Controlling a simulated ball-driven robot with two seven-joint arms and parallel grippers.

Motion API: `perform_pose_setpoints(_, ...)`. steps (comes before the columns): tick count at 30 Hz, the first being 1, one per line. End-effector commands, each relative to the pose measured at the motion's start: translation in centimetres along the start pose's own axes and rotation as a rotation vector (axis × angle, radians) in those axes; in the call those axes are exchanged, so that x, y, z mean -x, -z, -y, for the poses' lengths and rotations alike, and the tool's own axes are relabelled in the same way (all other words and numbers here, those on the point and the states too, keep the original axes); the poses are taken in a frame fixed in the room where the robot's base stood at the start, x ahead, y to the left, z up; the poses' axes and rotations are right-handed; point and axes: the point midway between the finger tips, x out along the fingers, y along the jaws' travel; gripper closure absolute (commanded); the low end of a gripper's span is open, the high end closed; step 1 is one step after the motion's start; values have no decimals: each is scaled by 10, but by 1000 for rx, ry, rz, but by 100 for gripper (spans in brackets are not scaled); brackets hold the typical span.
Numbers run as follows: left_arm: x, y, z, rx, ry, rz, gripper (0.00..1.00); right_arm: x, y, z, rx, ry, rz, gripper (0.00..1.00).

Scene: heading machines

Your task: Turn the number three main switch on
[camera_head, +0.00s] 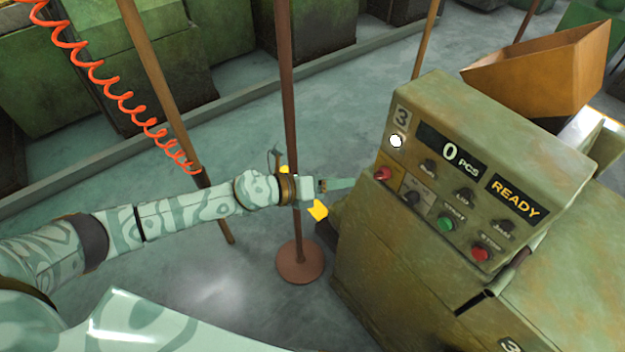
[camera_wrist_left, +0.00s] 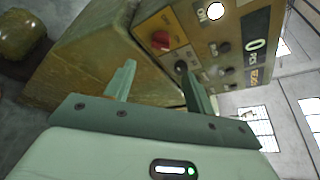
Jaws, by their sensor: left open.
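The number three machine's control panel (camera_head: 455,190) has a "3" plate at its upper left. A red knob on a yellowish plate (camera_head: 383,174), which looks like the main switch, sits at the panel's left edge. The red knob (camera_wrist_left: 160,40) also shows in the left wrist view, beyond and between the fingertips. My left gripper (camera_head: 345,184) is open and empty, just left of the panel and apart from the red knob. In the left wrist view its fingers (camera_wrist_left: 156,68) are spread, the right one near a black knob (camera_wrist_left: 181,66). My right gripper is not in view.
A white lamp (camera_head: 396,141) is lit. The display (camera_head: 452,153) reads 0 PCS and READY. Green (camera_head: 446,224) and red (camera_head: 480,254) buttons sit lower right. A brown post (camera_head: 290,120) on a round base stands by my left wrist. An orange coiled hose (camera_head: 120,100) hangs left.

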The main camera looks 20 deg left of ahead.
Motion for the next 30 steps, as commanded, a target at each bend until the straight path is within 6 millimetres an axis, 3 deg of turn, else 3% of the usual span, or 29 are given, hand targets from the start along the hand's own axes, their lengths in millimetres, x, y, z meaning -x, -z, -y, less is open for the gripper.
perform_pose_setpoints(3, 29, 2, -2, 0, -2, -2, 45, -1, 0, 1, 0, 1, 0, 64)
perform_pose_setpoints(9, 55, 1, -1, 0, -1, -1, 45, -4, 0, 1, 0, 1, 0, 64)
perform_pose_setpoints(27, 61, 1, -1, 1, 0, 0, 45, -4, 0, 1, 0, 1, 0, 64)
perform_pose_setpoints(30, 61, -3, -3, 67, -9, 19, 45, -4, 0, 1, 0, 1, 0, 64)
